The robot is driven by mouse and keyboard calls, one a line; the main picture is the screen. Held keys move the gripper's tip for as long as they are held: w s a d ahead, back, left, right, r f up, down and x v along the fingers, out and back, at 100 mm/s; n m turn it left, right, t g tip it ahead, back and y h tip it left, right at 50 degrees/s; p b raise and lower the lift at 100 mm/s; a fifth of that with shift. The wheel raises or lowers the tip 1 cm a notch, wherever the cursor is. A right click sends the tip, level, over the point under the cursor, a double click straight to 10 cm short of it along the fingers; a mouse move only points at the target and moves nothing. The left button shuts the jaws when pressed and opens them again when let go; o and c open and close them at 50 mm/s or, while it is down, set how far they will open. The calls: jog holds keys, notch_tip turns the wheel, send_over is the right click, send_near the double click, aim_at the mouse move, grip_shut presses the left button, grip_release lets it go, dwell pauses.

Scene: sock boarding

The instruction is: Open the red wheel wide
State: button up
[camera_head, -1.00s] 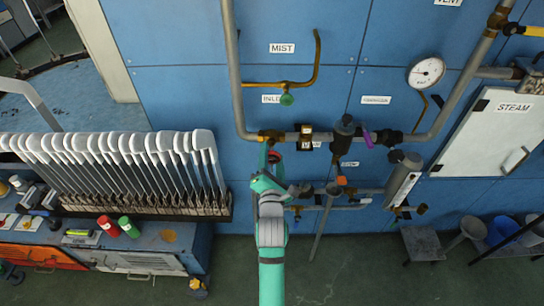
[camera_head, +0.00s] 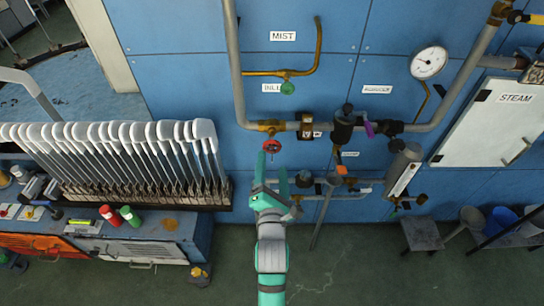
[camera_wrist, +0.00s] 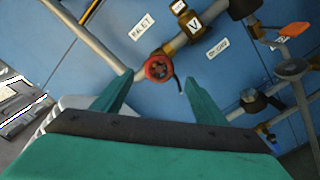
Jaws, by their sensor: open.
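The red wheel (camera_head: 271,146) is a small round handwheel on a brass valve under the grey steam pipe, near the middle of the head view. In the wrist view the red wheel (camera_wrist: 159,68) lies ahead, between and beyond the two fingertips. My teal gripper (camera_head: 272,170) is open and empty just below the wheel in the head view, apart from it. In the wrist view my gripper's fingers (camera_wrist: 158,88) are spread wide on both sides.
A grey pipe (camera_head: 238,75) runs down and across the blue wall. A green wheel (camera_head: 288,88) sits above. A dark valve body (camera_head: 343,128) and a purple lever (camera_head: 369,129) are to the right. A rack of white sock boards (camera_head: 120,130) stands left.

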jog(key=shift+s, duration=1.05)
jog(key=shift+f, duration=0.1)
